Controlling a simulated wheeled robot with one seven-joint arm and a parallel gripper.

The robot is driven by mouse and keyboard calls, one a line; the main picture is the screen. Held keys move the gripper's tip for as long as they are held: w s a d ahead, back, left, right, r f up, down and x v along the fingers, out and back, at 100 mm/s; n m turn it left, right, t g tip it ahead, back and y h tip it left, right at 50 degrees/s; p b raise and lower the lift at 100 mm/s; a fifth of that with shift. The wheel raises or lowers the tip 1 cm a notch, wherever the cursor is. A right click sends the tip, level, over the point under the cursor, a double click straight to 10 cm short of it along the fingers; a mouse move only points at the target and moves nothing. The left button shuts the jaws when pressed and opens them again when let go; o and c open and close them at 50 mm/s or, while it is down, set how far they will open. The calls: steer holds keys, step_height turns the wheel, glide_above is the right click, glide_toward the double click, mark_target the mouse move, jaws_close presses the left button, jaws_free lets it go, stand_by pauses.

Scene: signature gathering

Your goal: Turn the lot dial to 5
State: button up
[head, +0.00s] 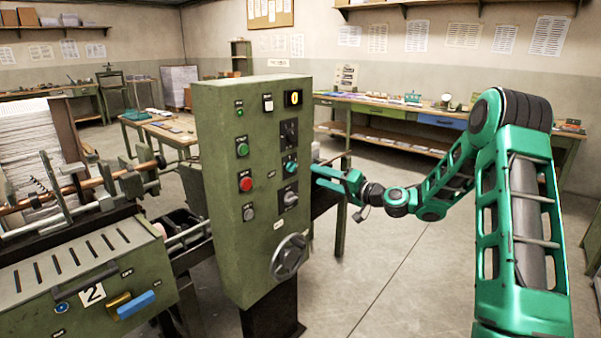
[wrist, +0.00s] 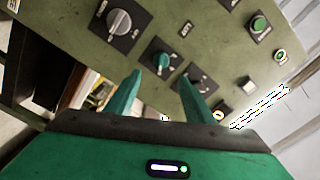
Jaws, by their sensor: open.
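The green control cabinet (head: 237,190) stands mid-view with several controls. Its right column has a dark-plated switch (head: 289,133), a teal knob (head: 290,166) and a larger grey knob (head: 290,198). Their labels are too small to read, so I cannot tell which is the lot dial. My gripper (head: 328,178) is open and empty, just right of the panel at about the teal knob's height. In the wrist view the teal knob (wrist: 162,61) shows between the open fingers (wrist: 159,82), apparently beyond their tips. The grey knob (wrist: 119,21) is at upper left, the dark-plated switch (wrist: 201,80) beyond the right finger.
Green, red and grey buttons (head: 246,184) line the cabinet's left column. A handwheel (head: 289,257) sticks out low on the panel. A machine with a number 2 plate (head: 92,294) stands left. The floor (head: 390,270) right of the cabinet is clear, with a workbench (head: 400,108) behind.

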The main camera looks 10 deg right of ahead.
mark_target(292, 167)
steer(key=x, duration=1)
steer(key=shift+a, duration=0.1)
